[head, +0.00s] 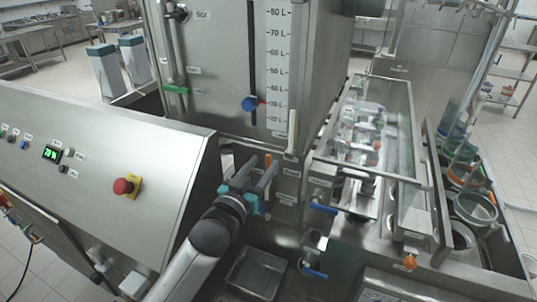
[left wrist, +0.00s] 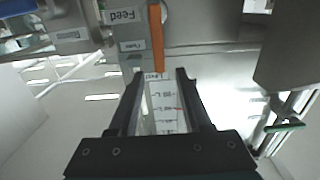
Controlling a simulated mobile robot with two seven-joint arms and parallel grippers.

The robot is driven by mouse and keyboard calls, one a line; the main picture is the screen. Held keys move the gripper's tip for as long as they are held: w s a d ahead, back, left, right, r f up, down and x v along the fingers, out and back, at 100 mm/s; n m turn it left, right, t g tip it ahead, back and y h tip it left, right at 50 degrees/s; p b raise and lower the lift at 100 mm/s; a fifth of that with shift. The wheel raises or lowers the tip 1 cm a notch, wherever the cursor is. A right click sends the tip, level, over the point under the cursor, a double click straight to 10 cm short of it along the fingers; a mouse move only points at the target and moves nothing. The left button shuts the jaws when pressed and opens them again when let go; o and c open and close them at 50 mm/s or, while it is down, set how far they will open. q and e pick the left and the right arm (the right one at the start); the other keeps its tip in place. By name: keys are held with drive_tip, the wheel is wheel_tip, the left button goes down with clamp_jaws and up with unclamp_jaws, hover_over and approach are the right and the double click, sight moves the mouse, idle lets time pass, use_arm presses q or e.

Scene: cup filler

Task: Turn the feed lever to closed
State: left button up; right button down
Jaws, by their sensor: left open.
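The orange feed lever (left wrist: 156,37) shows in the left wrist view, beside a plate with a "Feed" label (left wrist: 122,16). It lies just beyond my fingertips, near the middle of the gap, and I see no grip on it. My left gripper (head: 260,170) is open below the tank front in the head view; both fingers also show in the wrist view (left wrist: 158,75). A small orange tip shows by the fingers in the head view; I cannot tell if it is the lever. My right gripper is not in view.
The steel tank (head: 220,60) with its level scale stands above the gripper. A control console (head: 100,130) with a red stop button (head: 126,186) is at left. A blue-handled valve (head: 324,208) and a glass-covered line (head: 375,120) are at right.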

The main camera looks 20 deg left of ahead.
sight(268, 158)
use_arm(q)
drive_tip(key=shift+w, duration=2.2)
clamp_jaws()
